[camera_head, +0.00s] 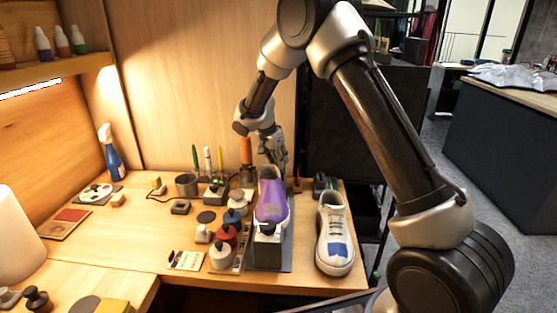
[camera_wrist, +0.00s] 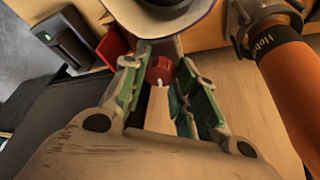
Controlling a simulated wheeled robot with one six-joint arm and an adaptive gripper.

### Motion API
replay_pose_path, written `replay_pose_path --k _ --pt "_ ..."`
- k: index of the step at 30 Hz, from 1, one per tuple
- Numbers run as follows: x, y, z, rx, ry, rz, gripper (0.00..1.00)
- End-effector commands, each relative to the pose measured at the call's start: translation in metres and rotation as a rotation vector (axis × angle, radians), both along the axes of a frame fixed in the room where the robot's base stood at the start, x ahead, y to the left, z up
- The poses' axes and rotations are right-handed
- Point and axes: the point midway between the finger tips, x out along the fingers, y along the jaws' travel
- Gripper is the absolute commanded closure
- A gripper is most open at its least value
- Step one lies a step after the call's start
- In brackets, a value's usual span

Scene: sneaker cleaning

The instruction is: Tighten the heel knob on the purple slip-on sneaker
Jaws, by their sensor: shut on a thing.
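The purple slip-on sneaker (camera_head: 271,196) sits on a dark stand (camera_head: 269,256) near the right part of the workbench. In the wrist view, part of the sneaker (camera_wrist: 180,22) shows at the top. A small red knob (camera_wrist: 159,68) lies between the green-padded fingertips of my gripper (camera_wrist: 160,73), which is shut on it. The knob is just below the sneaker's edge. How far it is screwed in cannot be seen.
An orange-handled tool (camera_head: 246,150) stands close left of my gripper; it looms at right in the wrist view (camera_wrist: 295,90). A white sneaker (camera_head: 334,236) stands at right. Bottles, including a red one (camera_head: 227,236), crowd the stand's left. The bench's middle left is clearer.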

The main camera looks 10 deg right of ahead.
Motion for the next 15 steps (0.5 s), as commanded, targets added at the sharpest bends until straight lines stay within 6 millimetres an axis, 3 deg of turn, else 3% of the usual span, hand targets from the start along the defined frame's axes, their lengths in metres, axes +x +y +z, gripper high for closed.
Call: replay_pose_path --k 15 --pt "0.002 0.002 -0.001 0.002 0.001 -0.298 0.95"
